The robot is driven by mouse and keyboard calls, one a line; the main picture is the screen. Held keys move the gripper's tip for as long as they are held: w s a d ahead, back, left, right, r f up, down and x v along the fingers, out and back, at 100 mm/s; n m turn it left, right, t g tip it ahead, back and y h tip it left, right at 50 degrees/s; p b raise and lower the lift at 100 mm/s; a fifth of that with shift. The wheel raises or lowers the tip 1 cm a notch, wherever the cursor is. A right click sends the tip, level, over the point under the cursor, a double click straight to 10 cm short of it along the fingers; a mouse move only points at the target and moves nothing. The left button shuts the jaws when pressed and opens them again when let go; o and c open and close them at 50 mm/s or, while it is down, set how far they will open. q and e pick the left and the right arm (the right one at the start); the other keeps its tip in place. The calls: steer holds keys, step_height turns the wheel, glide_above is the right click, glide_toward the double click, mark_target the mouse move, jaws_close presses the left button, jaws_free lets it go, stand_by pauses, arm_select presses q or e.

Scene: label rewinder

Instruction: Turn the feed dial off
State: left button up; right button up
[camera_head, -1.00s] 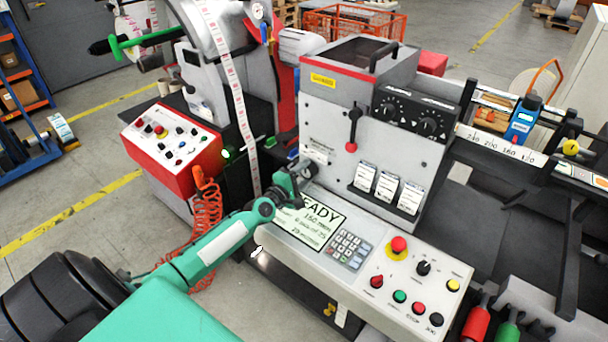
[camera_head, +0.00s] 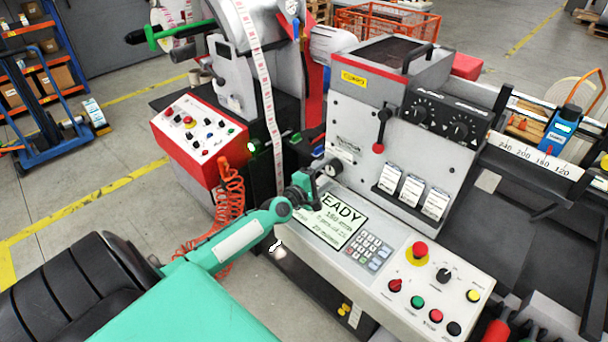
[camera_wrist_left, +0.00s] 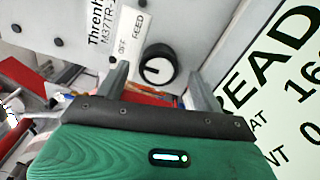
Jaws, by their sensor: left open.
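The feed dial (camera_wrist_left: 157,65) is a round black knob with a white face and a short dark pointer mark. It sits on the grey machine panel beside a small white plate reading OFF and FEED (camera_wrist_left: 130,38). It also shows in the head view (camera_head: 334,167), just above the READY screen. My left gripper (camera_wrist_left: 160,84) is open, its two fingers pointing at the panel on either side of the dial. The dial appears between the fingertips; contact cannot be told. In the head view the left gripper (camera_head: 312,181) is just left of the dial. My right gripper is not in view.
The READY screen (camera_head: 335,220) and keypad lie close to the right of the left gripper. A sloped console with a red stop button (camera_head: 419,250) is farther right. A hanging label strip (camera_head: 268,110), red control box (camera_head: 200,140) and coiled orange cable (camera_head: 230,195) stand left.

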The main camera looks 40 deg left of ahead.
arm_select(q)
steer(key=s, duration=0.4)
steer(key=s+b, duration=0.1)
steer(key=s, duration=0.2)
steer(key=s+a, duration=0.1)
steer(key=s, duration=0.3)
steer(key=shift+s+b, duration=0.35)
steer(key=shift+b, duration=0.05)
